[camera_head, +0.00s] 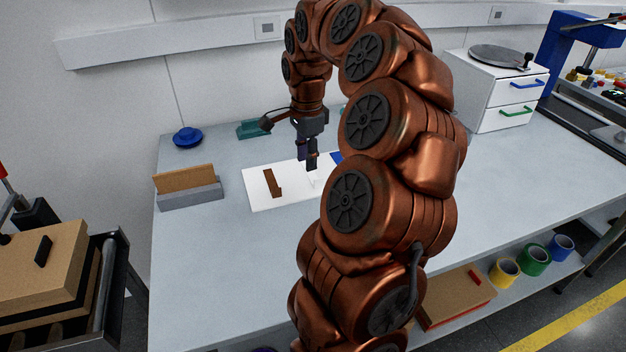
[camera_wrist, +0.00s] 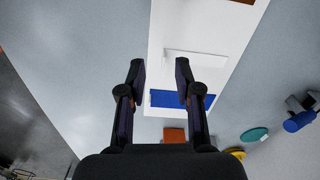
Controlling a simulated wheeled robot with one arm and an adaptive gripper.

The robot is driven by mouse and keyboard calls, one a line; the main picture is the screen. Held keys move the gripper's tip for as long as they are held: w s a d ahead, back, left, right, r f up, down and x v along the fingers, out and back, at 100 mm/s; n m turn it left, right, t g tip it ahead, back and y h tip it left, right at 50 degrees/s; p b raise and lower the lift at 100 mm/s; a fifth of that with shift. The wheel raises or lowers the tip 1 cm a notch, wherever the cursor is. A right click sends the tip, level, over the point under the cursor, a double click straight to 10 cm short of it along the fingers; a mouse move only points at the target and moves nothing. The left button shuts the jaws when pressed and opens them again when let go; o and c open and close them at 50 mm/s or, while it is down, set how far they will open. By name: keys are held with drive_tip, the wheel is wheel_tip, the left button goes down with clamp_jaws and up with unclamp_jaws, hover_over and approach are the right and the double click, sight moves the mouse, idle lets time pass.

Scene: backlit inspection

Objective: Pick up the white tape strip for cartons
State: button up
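The white tape strip (camera_wrist: 195,57) lies on the white panel (camera_wrist: 225,35), faint against it, in front of my fingertips and slightly right in the wrist view. In the head view a small pale piece of the strip (camera_head: 314,181) shows just below my gripper (camera_head: 311,164); my arm may hide more. My gripper also shows in the wrist view (camera_wrist: 160,70), with two dark fingers spread apart and nothing between the tips. A blue strip (camera_wrist: 178,99) lies on the panel partly behind the fingers. A brown strip (camera_head: 271,183) lies on the panel's left part.
A grey holder with upright cardboard (camera_head: 185,182) stands left of the panel. A blue round object (camera_head: 187,138) and a teal object (camera_head: 252,129) sit at the back. A white drawer unit (camera_head: 490,95) stands back right. The table front left of my arm is clear.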

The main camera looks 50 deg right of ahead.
drive_tip(key=d, duration=0.1)
drive_tip(key=d+m, duration=0.1)
drive_tip(key=d+f, duration=0.1)
drive_tip(key=shift+s+m, duration=0.3)
drive_tip(key=shift+s, duration=0.05)
drive_tip(key=shift+d+f, duration=0.15)
drive_tip(key=shift+f, duration=0.1)
drive_tip(key=shift+f+p, duration=1.05)
drive_tip(key=shift+f, duration=2.6)
clamp_jaws()
